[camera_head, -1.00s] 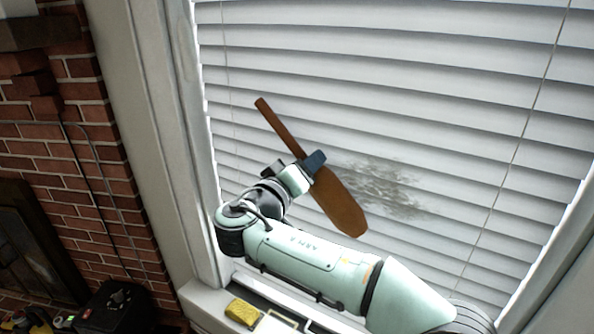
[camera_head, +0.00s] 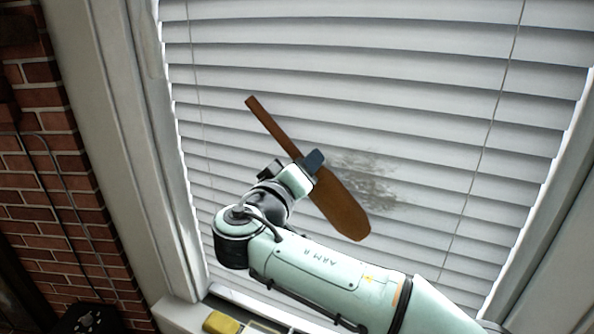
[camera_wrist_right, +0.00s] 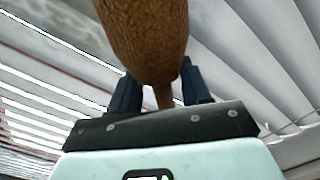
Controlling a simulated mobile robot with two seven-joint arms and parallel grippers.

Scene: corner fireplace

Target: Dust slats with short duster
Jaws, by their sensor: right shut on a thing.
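The short duster (camera_head: 339,205) has a thin brown handle and a wide brown paddle-shaped head. My right gripper (camera_head: 308,166) is shut on it where the handle meets the head. The handle points up and left, the head down and right. The white slats (camera_head: 400,120) of the window blind fill the view behind it. A grey dust patch (camera_head: 372,178) lies on the slats just right of the duster head, partly hidden by it. In the right wrist view the duster head (camera_wrist_right: 146,35) rises between the dark fingers (camera_wrist_right: 160,95); I cannot tell whether it touches the slats. My left gripper is not in view.
A white window frame (camera_head: 120,150) borders the blind on the left, with a brick wall (camera_head: 50,190) beyond it. A yellow sponge-like block (camera_head: 221,323) lies on the sill below. A thin cord (camera_head: 497,100) hangs in front of the slats at right.

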